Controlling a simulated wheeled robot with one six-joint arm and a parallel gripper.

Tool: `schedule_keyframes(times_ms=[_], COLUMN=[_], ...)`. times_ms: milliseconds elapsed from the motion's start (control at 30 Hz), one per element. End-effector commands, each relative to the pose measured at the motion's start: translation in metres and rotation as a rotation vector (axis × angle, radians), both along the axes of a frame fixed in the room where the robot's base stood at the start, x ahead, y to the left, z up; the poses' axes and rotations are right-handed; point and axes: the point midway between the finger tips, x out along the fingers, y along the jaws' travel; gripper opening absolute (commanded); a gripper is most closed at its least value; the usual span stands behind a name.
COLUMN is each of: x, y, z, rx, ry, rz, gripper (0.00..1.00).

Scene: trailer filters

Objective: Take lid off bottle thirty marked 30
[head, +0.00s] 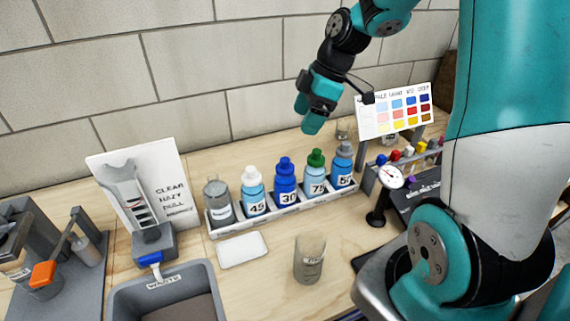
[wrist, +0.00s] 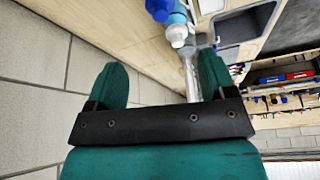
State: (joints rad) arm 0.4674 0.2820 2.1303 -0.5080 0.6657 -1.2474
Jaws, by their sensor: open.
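Bottle thirty (head: 287,187) is the dark blue bottle with a white label reading 30. It stands upright in a white rack (head: 292,206), with its blue lid (head: 285,165) on top. My gripper (head: 311,125) is in the air above and behind the rack, to the upper right of bottle thirty and apart from it. In the wrist view my gripper (wrist: 160,85) shows two teal fingers spread apart with nothing between them. A blue cap and a white cap show at the top of the wrist view; their labels are not visible there.
Bottle 45 (head: 254,195), with a white cap, and bottle 75 (head: 315,175), with a green cap, flank bottle thirty closely. A beaker (head: 310,259) and a white tray (head: 243,250) lie in front.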

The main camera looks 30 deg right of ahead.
Motion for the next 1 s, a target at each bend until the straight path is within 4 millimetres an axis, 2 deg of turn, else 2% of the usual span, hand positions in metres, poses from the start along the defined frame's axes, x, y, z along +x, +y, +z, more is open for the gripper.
schedule_keyframes(times_ms=[100,300,533,800,1000], x=[0.004,0.010,0.013,0.018,0.020], y=[0.011,0.023,0.029,0.042,0.044], z=[-0.026,-0.058,-0.073,-0.109,-0.116], rx=[0.003,0.002,0.001,0.001,0.000], ry=[0.005,0.004,0.004,0.002,0.000], rz=[0.004,0.001,0.001,0.001,-0.001], gripper=[0.77,0.77,0.77,0.77,0.77])
